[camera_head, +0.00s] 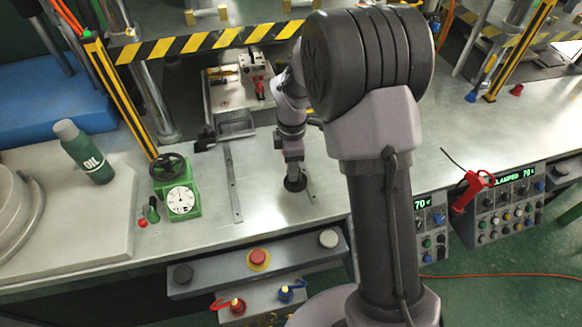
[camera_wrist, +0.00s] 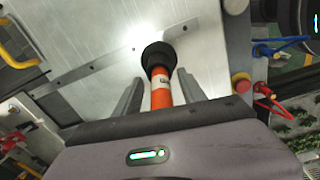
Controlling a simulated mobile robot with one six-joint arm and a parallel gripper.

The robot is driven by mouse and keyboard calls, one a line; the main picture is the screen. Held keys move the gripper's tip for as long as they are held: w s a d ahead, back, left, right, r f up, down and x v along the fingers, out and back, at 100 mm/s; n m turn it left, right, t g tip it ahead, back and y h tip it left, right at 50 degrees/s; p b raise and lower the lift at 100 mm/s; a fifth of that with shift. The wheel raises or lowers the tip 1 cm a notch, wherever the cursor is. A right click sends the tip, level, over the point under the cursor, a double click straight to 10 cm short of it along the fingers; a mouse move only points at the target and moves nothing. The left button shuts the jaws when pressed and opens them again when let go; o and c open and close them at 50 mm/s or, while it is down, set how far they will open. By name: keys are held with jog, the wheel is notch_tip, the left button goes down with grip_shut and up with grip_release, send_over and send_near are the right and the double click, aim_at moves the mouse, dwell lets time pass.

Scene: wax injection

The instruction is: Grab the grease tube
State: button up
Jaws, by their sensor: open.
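The grease tube (camera_wrist: 160,98) is orange with a white labelled band and a black end. It shows in the wrist view between the two grey fingers of my gripper (camera_wrist: 160,76). The fingers are open, one on each side of the tube, with a gap on both sides. The tube's lower part is hidden behind the gripper body. In the head view my arm reaches down over the metal bench, and I cannot make out the orange tube there.
A green oil bottle (camera_head: 87,152) and a green dial gauge (camera_head: 178,187) stand left on the bench (camera_head: 255,205). A red emergency button (camera_head: 258,256) is on the front panel. A striped machine beam (camera_head: 205,40) crosses behind. Bare bench lies around my gripper.

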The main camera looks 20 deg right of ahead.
jog(key=shift+r, duration=0.15)
grip_shut()
jog(key=shift+r, duration=0.1)
